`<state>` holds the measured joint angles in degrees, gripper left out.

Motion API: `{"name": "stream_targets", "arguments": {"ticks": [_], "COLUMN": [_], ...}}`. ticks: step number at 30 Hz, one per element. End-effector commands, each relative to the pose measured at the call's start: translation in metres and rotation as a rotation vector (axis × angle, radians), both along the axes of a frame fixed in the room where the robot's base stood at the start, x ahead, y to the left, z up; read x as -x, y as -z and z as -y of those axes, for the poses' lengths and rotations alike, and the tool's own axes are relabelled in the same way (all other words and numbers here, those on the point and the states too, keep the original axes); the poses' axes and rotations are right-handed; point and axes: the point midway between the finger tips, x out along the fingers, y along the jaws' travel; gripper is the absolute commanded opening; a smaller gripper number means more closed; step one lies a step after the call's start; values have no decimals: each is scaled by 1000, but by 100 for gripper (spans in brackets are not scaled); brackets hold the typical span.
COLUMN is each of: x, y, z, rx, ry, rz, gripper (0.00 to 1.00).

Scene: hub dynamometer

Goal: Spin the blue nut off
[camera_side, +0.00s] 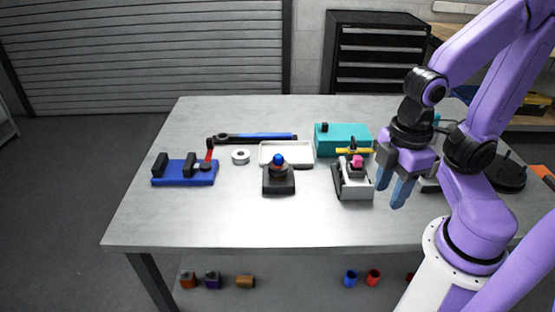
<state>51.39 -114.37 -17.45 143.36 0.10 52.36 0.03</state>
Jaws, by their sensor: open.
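The blue nut (278,159) sits on top of a dark hub (278,172), which stands on a black block (279,184) near the middle of the table. My gripper (390,193) is open and empty, with its blue-grey fingers pointing down. It is well to the right of the nut, above the table's right part, and apart from it. The thread under the nut is too small to make out.
A grey fixture (354,185) with a pink part stands between nut and gripper. A teal box (341,141), white tray (270,156), blue-handled wrench (255,136), white ring (240,157) and blue fixture (184,173) surround the hub. The table's front (240,225) is clear.

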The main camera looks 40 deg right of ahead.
Motion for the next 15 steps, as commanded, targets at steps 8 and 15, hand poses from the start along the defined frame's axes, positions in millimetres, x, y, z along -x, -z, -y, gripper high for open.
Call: {"name": "stream_targets", "arguments": {"ticks": [8,15], "x": [0,-3], "y": [0,-1], "z": [0,-2], "rx": [0,1], "ry": [0,5], "rz": [0,-1], "gripper": [43,46]}}
